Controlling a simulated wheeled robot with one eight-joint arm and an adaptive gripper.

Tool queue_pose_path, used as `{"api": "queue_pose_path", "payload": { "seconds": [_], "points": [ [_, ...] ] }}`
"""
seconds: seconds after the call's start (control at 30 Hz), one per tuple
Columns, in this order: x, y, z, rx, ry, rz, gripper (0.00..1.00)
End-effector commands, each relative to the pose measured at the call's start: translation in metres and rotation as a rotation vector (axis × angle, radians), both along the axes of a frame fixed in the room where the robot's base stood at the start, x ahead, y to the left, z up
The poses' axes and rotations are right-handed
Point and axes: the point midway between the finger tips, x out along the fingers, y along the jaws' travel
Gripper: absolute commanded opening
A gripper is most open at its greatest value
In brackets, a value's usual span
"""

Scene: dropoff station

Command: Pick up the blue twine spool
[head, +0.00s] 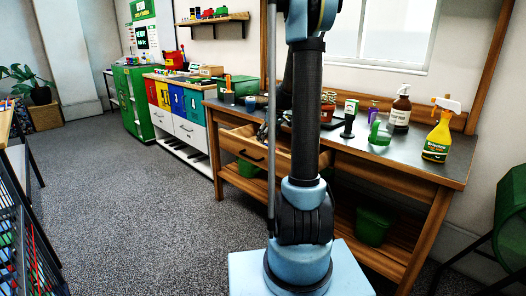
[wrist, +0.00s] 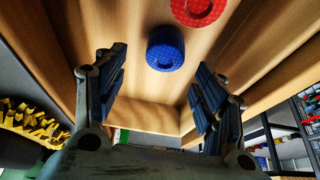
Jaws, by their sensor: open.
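The blue twine spool (wrist: 165,50) shows in the wrist view as a short, ridged blue cylinder. It lies on the wooden floor of an open drawer (wrist: 150,117). My gripper (wrist: 158,80) is open, with one finger on each side of the picture. The spool appears between and beyond the fingertips, apart from both. In the head view the open drawer (head: 250,152) juts out from the workbench. My arm's column hides part of the drawer there, and the spool cannot be made out.
A red spool (wrist: 199,10) lies close beside the blue one, cut off by the picture's top edge. Wooden drawer walls surround both.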

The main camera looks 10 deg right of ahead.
Motion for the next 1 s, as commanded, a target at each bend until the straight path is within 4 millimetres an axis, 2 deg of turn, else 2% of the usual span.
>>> {"api": "queue_pose_path", "payload": {
  "seconds": [0.17,0.5,0.87,0.93,1.0],
  "points": [
    [0.002,0.002,-0.008,0.0,0.0,0.0,0.64],
    [0.009,0.013,-0.046,0.0,0.0,0.001,0.64],
    [0.011,0.015,-0.053,0.0,0.0,0.0,0.64],
    [0.011,0.015,-0.053,0.0,0.0,0.0,0.53],
    [0.011,0.015,-0.053,0.0,0.0,0.0,0.37]
  ]
}}
